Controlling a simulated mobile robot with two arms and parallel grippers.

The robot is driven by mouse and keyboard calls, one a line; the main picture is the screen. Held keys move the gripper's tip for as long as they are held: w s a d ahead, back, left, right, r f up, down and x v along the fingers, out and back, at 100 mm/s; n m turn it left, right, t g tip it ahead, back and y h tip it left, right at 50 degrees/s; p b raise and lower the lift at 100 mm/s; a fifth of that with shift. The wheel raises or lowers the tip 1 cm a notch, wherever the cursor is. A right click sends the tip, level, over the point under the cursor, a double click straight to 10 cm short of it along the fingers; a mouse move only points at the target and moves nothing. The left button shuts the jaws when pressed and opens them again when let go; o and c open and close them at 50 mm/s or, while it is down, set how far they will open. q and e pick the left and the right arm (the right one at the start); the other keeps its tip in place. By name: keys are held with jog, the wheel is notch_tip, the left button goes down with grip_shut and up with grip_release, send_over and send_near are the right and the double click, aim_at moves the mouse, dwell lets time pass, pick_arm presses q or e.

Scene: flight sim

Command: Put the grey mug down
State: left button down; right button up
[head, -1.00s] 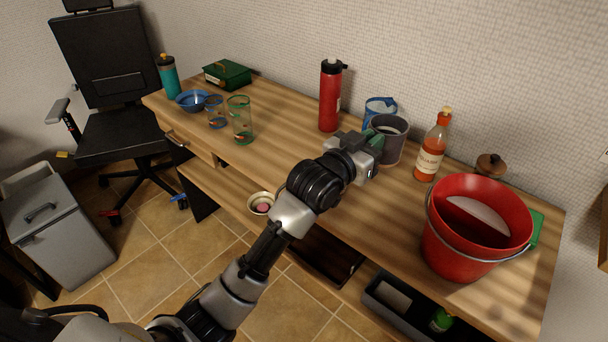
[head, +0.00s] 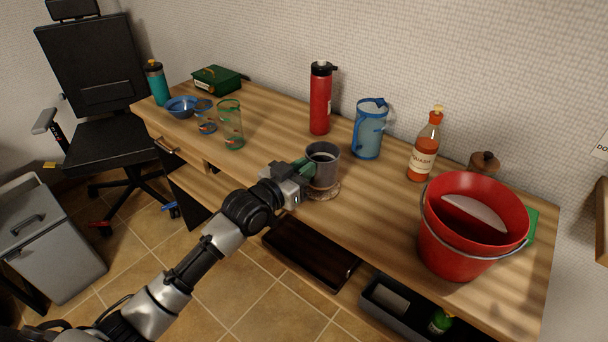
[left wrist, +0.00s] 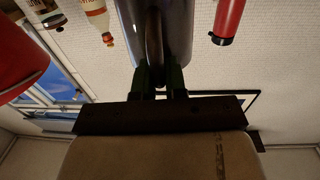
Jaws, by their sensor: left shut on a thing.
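The grey mug (head: 323,170) is upright near the front edge of the desk, with dark grey sides and a paler inside. My left gripper (head: 303,172) is shut on the mug from its left side. In the left wrist view the mug (left wrist: 155,35) stands between the two fingers (left wrist: 159,80), which appear to pinch its handle. A round patterned coaster (head: 330,193) shows under the mug. I cannot tell whether the mug's base touches it. My right gripper is in neither view.
A blue pitcher (head: 368,135), a red flask (head: 320,98) and a sauce bottle (head: 424,150) stand behind the mug. A red bucket (head: 465,245) is at the right. Glasses (head: 230,125) and a blue bowl (head: 183,107) are at the left. Bare wood (head: 375,205) lies right of the mug.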

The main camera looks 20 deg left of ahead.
pick_arm(q)
jog(key=shift+f, duration=0.65)
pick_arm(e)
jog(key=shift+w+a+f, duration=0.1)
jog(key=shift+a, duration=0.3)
pick_arm(q)
jog(key=shift+f, duration=0.15)
jog(key=c, duration=1.2)
grip_release()
jog(key=shift+o, duration=0.2)
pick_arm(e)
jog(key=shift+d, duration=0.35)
